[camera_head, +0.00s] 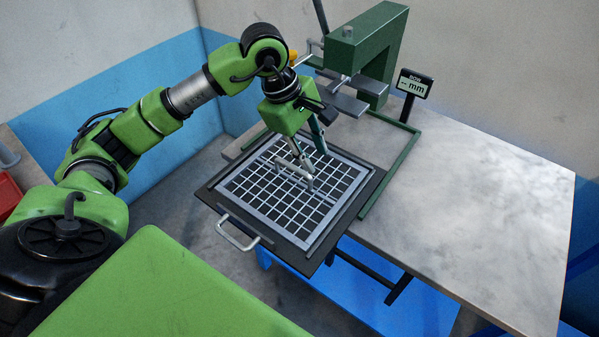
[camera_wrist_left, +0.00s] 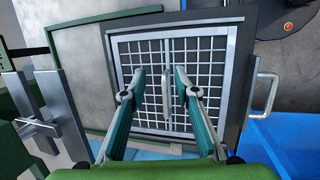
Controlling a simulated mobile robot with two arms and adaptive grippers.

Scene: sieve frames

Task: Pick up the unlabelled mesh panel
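The mesh panel (camera_head: 262,202) is a square light-grey grid with a metal rim and a bar handle (camera_head: 293,172) across its middle. It lies flat in a dark tray (camera_head: 209,193) at the table's front left edge. I see no label on it, though my gripper hides a part. In the left wrist view the panel (camera_wrist_left: 207,116) fills the middle, and its handle (camera_wrist_left: 165,92) shows between my fingers. My left gripper (camera_head: 315,162) is open over the panel, its fingers apart on either side of the handle. In the left wrist view neither finger (camera_wrist_left: 159,75) visibly touches the handle. My right gripper is not in view.
A green press-like stand (camera_head: 377,45) rises behind the panel, with a small "-- mm" display (camera_head: 414,84) beside it. A green rail frame (camera_head: 388,172) runs along the tray's right. The tray has a front pull handle (camera_head: 237,236). The marble tabletop (camera_head: 480,210) is clear on the right.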

